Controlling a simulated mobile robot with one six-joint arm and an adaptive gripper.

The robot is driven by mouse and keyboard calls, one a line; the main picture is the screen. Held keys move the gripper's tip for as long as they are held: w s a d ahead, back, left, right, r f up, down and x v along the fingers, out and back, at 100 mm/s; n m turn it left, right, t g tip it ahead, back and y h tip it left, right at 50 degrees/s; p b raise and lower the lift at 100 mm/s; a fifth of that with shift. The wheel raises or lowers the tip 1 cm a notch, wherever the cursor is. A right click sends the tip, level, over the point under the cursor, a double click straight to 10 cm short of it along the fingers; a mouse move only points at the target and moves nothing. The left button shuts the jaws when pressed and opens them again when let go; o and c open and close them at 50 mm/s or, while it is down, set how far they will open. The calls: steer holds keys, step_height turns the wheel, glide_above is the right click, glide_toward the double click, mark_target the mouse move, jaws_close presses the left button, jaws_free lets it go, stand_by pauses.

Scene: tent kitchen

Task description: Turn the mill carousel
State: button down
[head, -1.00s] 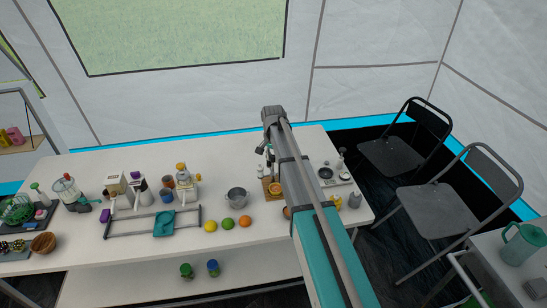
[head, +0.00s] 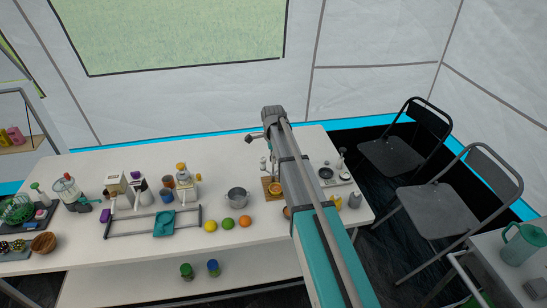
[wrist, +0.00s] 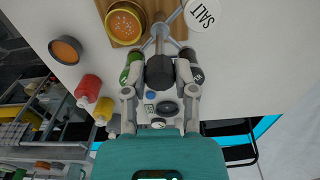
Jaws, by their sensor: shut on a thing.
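In the wrist view the mill carousel (wrist: 161,46) has pale spokes around a centre, with a dark faceted knob (wrist: 160,72) on top. My gripper (wrist: 160,78) is shut on this knob, one finger on each side. A green jar (wrist: 129,72) sits at the left of the centre and a dark jar (wrist: 193,70) at the right, both partly behind the fingers. In the head view my arm hides most of the carousel.
A wooden board (wrist: 137,8) with an orange-topped yellow cup (wrist: 125,22) lies close to the carousel. A scale with a dark pan (head: 326,173) stands right of my arm.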

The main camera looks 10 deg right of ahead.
steer(key=m, duration=0.4)
steer(key=shift+m, duration=2)
steer(key=shift+c, duration=2)
jaws_free()
steer(key=shift+n, duration=0.3)
